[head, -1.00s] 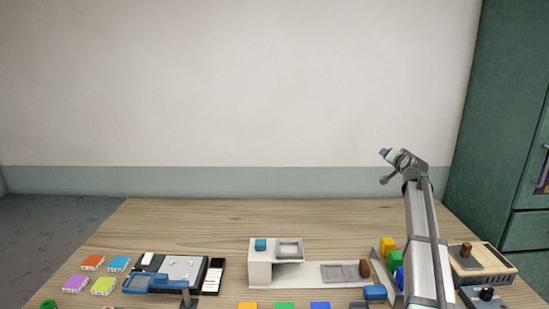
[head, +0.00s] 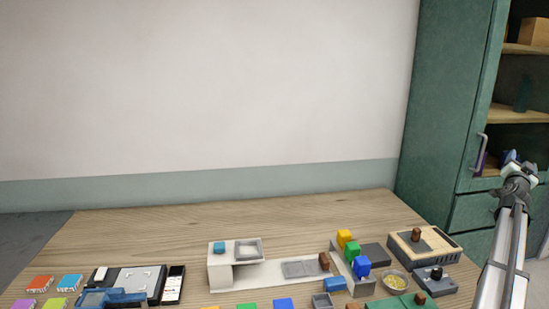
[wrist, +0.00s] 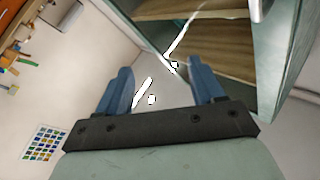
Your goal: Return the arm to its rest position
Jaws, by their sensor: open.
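My gripper (wrist: 162,92) is open and empty in the wrist view, its two blue fingers apart over open air. In the head view my arm rises at the far right, with the gripper end (head: 513,160) high in front of the green cabinet (head: 450,100). It is clear of the table and touches nothing that I can see. The fingertips are too small to make out in the head view.
The wooden table (head: 300,213) holds a white stand (head: 219,266), colored blocks (head: 350,252), a wooden box (head: 446,240), a bowl (head: 396,280) and a black-and-grey tray (head: 127,282). The cabinet's open shelves (head: 525,90) stand behind my gripper. The table's back strip is clear.

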